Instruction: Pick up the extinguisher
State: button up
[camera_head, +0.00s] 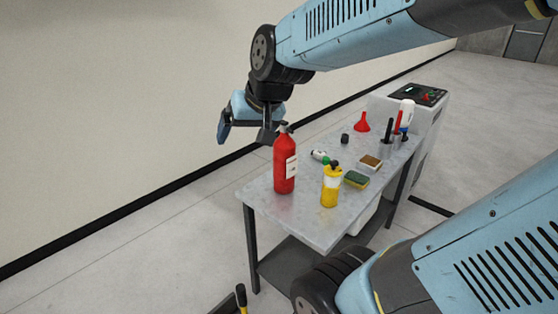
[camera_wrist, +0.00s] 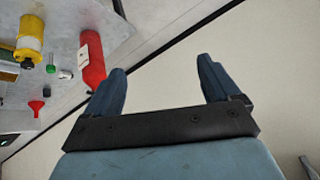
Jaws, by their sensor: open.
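The red extinguisher (camera_head: 284,165) stands upright near the left end of the grey table (camera_head: 258,196). It has a white label and a dark top. In the wrist view the extinguisher (camera_wrist: 93,60) lies to the left of my gripper (camera_wrist: 162,80). My gripper's two blue fingers are spread apart with nothing between them, only floor and wall behind. In the head view my gripper (camera_head: 245,128) is up and to the left of the extinguisher's top, on the wall side. Its dark part appears close to the extinguisher's top; I cannot tell whether they touch.
A yellow bottle (camera_head: 330,187) stands right of the extinguisher. A sponge (camera_head: 356,179), a small green-and-white item (camera_head: 320,156), a red funnel (camera_head: 362,122) and holders with tools are further along. A grey machine (camera_head: 427,112) stands behind. Floor between table and wall is clear.

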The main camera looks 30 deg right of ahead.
jog(key=shift+o, duration=0.8)
jog(key=w+a+f+m+t, duration=0.1)
jog(key=w+f+m, duration=0.2)
jog(key=w, duration=0.9)
notch_tip(320, 180, down, 3)
jog(key=shift+w+a+f, duration=0.15)
jog(key=shift+f, duration=0.05)
jog(key=w+d+f+m+t+h, duration=0.1)
jog(key=w+d+f+m+h, duration=0.1)
jog(key=w+f+m, duration=0.4)
jog(key=m+h, duration=0.2)
jog(key=h, duration=1.3)
send_near(284, 158)
notch_tip(284, 158, down, 3)
jog(key=w+a, duration=0.1)
jog(key=w, duration=0.1)
jog(key=x, duration=1.3)
jog(key=shift+w+d+r, duration=0.1)
jog(key=shift+d+r, duration=0.1)
jog(key=shift+r, duration=0.1)
jog(key=c, duration=1.8)
